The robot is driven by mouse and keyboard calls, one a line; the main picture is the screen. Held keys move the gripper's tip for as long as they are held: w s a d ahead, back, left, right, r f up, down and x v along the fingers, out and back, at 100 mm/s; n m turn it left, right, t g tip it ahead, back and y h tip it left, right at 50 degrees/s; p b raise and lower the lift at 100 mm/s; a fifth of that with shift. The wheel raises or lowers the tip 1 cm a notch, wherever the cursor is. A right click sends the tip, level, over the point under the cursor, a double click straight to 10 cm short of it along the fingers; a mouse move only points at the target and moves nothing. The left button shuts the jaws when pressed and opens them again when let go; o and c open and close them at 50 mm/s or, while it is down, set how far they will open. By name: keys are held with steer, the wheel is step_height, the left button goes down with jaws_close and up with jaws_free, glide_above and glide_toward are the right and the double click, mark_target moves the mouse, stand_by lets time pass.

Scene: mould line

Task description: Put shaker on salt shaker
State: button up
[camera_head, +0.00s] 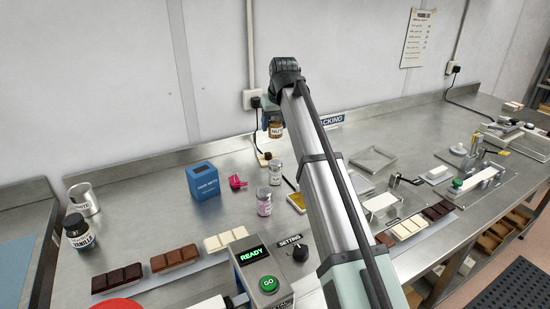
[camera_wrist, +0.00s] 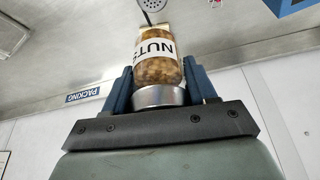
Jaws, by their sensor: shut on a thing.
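My gripper (camera_wrist: 160,90) is shut on a jar of brown nuts labelled "NUTS" (camera_wrist: 158,62), with its fingers at the jar's silver end. In the head view the nuts jar (camera_head: 276,130) is held above the back of the bench, and my arm partly hides the gripper. A small shaker or jar with a pale label (camera_head: 276,173) stands on the bench below it. A jar with a lilac label (camera_head: 264,203) stands just in front of that one. I cannot read either label, so I cannot tell which is the salt shaker. A perforated round top (camera_wrist: 151,4) shows beyond the nuts jar.
A blue box (camera_head: 205,182) and a pink item (camera_head: 237,181) are to the left. A vanilla jar (camera_head: 79,232) and a metal cup (camera_head: 84,199) stand far left. Chocolate bars (camera_head: 175,260) line the front. A "PACKING" sign (camera_head: 332,119) is behind my arm.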

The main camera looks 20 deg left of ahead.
mark_target(278, 132)
steer(key=shift+f, duration=4.8)
steer(key=shift+f, duration=0.1)
steer(key=o, duration=1.1)
steer(key=v, duration=1.2)
steer(key=shift+w, duration=0.1)
